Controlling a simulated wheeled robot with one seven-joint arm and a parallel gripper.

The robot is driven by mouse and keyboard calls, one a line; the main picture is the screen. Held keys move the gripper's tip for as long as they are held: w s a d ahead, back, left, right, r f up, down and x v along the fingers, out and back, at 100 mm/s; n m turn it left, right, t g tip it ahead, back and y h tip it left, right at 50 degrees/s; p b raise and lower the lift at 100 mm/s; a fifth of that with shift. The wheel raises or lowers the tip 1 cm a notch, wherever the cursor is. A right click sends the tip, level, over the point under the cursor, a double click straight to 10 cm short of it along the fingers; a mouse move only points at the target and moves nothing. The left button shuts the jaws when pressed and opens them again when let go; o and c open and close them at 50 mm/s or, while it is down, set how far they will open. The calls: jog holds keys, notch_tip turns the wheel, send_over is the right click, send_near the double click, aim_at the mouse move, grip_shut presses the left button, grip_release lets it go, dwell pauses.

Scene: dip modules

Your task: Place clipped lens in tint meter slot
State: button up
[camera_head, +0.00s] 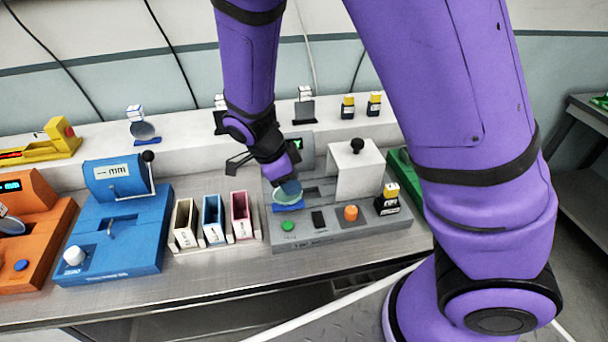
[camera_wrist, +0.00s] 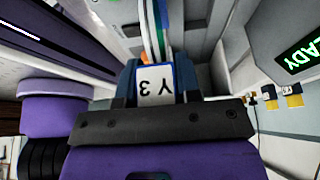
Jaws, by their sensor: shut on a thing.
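My gripper (camera_head: 290,184) is shut on the clipped lens, pointing down over the grey tint meter (camera_head: 330,233). The lens (camera_head: 284,197) is round, pale green and translucent, with a blue piece under its lower edge. It is above the left part of the meter, behind the green button. In the wrist view the clip's white tag (camera_wrist: 157,84), marked Y3 upside down, sits between my blue fingertips (camera_wrist: 157,75). The lens (camera_wrist: 158,30) shows nearly edge-on beyond the tag. I cannot tell whether its lower edge is touching or inside the slot.
The meter's white block (camera_head: 357,172) with a black knob stands right of my gripper. The meter's screen (camera_wrist: 302,58) shows green letters. Three coloured bins (camera_head: 212,219) and a blue device (camera_head: 115,235) stand to the left. More lenses and small bottles line the back shelf (camera_head: 185,135).

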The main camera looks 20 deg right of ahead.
jog(key=shift+w+d+f, duration=0.7)
jog(key=shift+w+d, duration=0.05)
jog(key=shift+d, duration=0.15)
jog(key=shift+w+d+f, duration=0.65)
jog(key=shift+w+d, duration=0.1)
jog(key=shift+d, duration=0.2)
jog(key=shift+w+d+f, duration=0.7)
jog(key=shift+w+d, duration=0.05)
jog(key=shift+d, duration=0.15)
jog(key=shift+f, duration=0.1)
jog(key=o, duration=1)
jog(key=s+v, duration=0.1)
jog(key=v, duration=1.1)
jog(key=shift+w, duration=0.45)
